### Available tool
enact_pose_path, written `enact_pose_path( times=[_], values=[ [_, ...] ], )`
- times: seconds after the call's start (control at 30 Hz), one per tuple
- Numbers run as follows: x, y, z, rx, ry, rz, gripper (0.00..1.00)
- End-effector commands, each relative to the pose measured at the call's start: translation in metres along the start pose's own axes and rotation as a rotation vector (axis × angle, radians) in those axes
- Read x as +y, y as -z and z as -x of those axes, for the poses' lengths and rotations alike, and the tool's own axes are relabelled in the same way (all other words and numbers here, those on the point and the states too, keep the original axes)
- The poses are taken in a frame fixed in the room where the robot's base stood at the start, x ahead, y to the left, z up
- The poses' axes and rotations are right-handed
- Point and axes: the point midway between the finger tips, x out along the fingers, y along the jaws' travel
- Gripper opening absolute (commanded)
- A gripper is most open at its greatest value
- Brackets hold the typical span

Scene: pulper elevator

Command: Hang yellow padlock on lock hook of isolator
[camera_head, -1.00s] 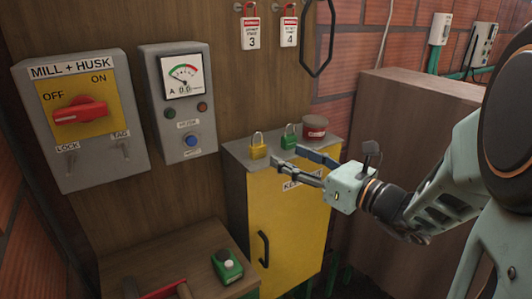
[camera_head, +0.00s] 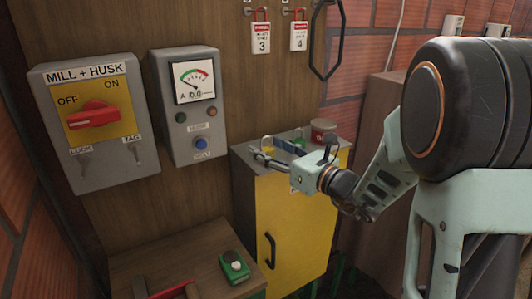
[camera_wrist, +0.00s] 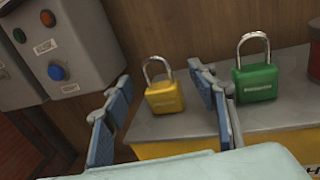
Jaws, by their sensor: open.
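The yellow padlock (camera_head: 268,146) stands upright on top of the yellow cabinet, partly hidden by my gripper. In the wrist view the yellow padlock (camera_wrist: 164,98) shows its closed-looking shackle upward and appears between my two blue-padded fingers, with no contact visible. My gripper (camera_head: 266,153) is open at the cabinet's front top edge; it also shows in the wrist view (camera_wrist: 160,84). The isolator (camera_head: 90,120) is the grey MILL + HUSK box at left, its red handle pointing to OFF. Its lock hook (camera_head: 86,167) is under the LOCK label.
A green padlock (camera_wrist: 256,80) stands right of the yellow one, close to my right finger. A red tin (camera_head: 323,130) is behind it on the cabinet (camera_head: 285,225). A meter box (camera_head: 190,110) hangs between isolator and cabinet. Tags 3 and 4 hang above.

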Motion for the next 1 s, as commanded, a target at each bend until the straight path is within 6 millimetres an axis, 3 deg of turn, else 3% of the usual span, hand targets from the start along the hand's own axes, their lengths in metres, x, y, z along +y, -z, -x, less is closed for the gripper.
enact_pose_path(
  times=[0.1,0.5,0.83,1.0],
  values=[
    [0.000,0.000,0.000,0.000,0.000,0.000,0.51],
    [0.000,0.000,0.001,0.000,0.000,0.000,0.07],
    [0.000,-0.003,0.001,-0.001,0.000,0.001,0.05],
    [0.000,-0.016,0.001,-0.002,0.000,0.000,0.05]
  ],
)
